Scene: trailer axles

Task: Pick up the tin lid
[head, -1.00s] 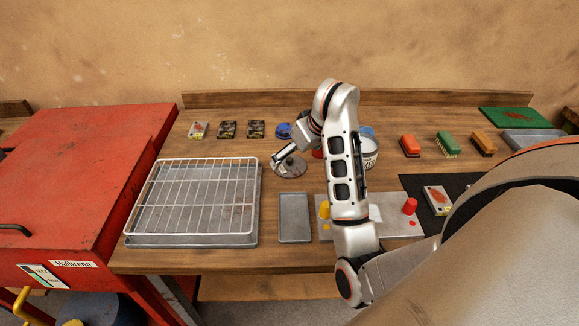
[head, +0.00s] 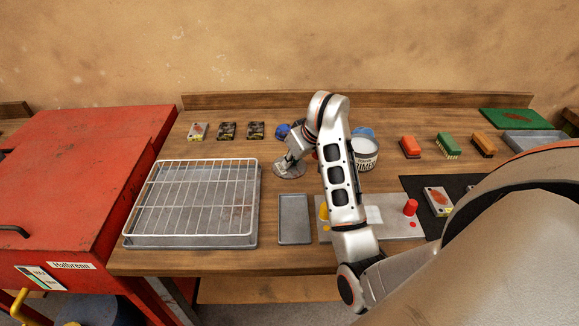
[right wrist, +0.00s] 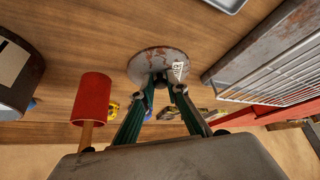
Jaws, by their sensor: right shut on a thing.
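The tin lid (head: 287,174) is a round, grey, rust-marked disc at the middle of the workbench. My right gripper (head: 290,163) points down at it from above. In the right wrist view, the fingers of my right gripper (right wrist: 166,86) come together at the middle of the lid (right wrist: 145,65) and are shut on it, with a small white tag beside them. What exactly they grip is hidden by the fingertips. I cannot tell whether the lid touches the wood. My left gripper is not in view.
A wire rack (head: 205,165) on a metal tray lies left, beside a red cabinet (head: 70,190). A small grey tray (head: 294,220) is in front of the lid. A white tin (head: 366,157) stands right of my arm. In the wrist view, a red cylinder (right wrist: 90,98) stands near the gripper.

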